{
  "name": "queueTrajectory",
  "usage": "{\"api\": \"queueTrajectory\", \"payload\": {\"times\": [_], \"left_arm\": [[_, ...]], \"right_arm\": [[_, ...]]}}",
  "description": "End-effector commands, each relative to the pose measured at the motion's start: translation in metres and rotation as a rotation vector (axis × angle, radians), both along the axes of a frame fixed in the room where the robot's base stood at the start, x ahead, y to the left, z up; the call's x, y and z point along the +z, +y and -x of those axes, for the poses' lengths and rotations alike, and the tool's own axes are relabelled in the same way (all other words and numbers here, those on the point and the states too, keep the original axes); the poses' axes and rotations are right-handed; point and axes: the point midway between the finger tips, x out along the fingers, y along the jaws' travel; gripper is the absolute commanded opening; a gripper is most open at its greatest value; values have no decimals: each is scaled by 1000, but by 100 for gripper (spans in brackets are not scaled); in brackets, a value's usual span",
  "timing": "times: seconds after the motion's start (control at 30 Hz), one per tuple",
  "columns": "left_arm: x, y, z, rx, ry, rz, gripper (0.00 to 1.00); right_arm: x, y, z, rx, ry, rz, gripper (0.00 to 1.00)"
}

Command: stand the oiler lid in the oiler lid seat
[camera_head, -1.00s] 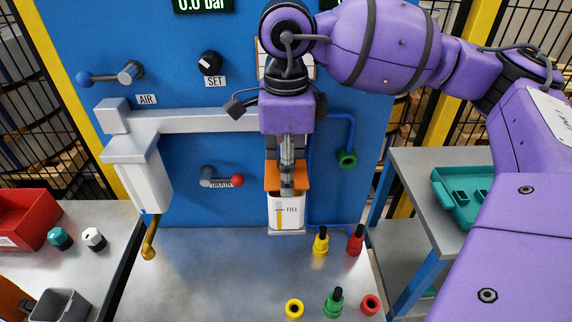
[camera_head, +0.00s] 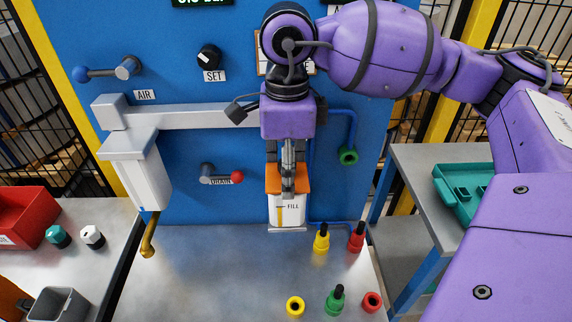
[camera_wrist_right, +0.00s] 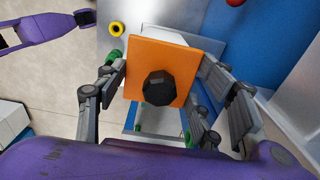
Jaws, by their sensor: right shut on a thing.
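The oiler lid (camera_head: 275,178) is an orange square plate; in the right wrist view (camera_wrist_right: 150,55) it shows a black faceted knob (camera_wrist_right: 159,88). My right gripper (camera_head: 288,190) points down, shut on the lid, with a finger at either side of the plate in the wrist view. The white oiler body marked FILL (camera_head: 290,212) stands against the blue panel, directly under the lid in the head view. The seat is hidden by the lid and fingers, and I cannot tell whether the lid touches it. My left gripper is not in view.
A grey arm with a white filter housing (camera_head: 145,180) and brass spout is at left. A red-knobbed drain lever (camera_head: 237,177) is beside the oiler. Yellow (camera_head: 321,240), red (camera_head: 357,238) and green (camera_head: 335,302) fittings stand at front right. The bench middle (camera_head: 210,270) is clear.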

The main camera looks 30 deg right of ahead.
Motion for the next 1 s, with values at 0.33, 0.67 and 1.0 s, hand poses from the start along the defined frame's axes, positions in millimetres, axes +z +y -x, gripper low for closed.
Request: {"api": "queueTrajectory", "payload": {"times": [0.33, 0.67, 1.0], "left_arm": [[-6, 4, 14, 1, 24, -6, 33], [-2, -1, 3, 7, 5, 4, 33], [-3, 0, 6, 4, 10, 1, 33]], "right_arm": [[-4, 0, 0, 0, -1, 0, 84], [-3, 0, 0, 0, -1, 0, 84], [50, 1, -1, 0, -6, -1, 84]]}}
